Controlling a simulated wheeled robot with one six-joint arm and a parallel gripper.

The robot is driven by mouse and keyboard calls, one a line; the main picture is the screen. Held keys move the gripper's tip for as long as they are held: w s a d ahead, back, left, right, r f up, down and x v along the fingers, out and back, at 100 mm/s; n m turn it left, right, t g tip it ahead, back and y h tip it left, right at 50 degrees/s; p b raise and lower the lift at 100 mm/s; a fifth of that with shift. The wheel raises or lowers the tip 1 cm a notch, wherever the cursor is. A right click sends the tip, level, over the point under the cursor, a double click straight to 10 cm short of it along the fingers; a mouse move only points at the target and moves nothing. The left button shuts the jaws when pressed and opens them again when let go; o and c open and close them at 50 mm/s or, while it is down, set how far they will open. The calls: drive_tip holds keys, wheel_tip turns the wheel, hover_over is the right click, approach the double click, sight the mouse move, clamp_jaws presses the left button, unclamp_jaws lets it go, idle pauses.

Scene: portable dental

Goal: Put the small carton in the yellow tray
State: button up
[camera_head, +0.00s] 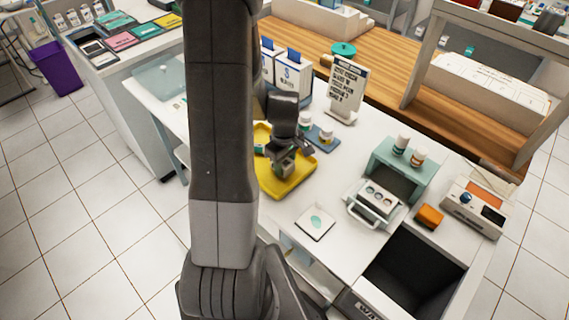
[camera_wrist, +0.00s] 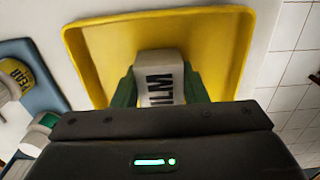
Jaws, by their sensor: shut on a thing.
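The yellow tray (camera_head: 291,184) lies on the white counter, and it also shows in the wrist view (camera_wrist: 92,62). My gripper (camera_head: 284,165) is over the tray. In the wrist view its green fingers (camera_wrist: 160,88) are shut on a small white carton (camera_wrist: 159,67) with dark letters ending in "ILM". The carton is over the inside of the tray, within its walls in that view. Whether it touches the tray floor cannot be told. The carton's lower part is hidden by the gripper body.
Small bottles stand on a blue mat (camera_head: 327,143) right behind the tray. A sign (camera_head: 346,90) and white-blue boxes (camera_head: 292,75) are at the back. A white square with a teal mark (camera_head: 315,222), a teal unit (camera_head: 400,170) and an orange block (camera_head: 429,216) lie to the right.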

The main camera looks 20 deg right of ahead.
sight(285, 162)
drive_tip(key=shift+f, duration=0.35)
drive_tip(key=shift+f, duration=0.1)
drive_tip(key=o, duration=0.9)
drive_tip(key=shift+o, duration=0.2)
wheel_tip(285, 162, up, 12)
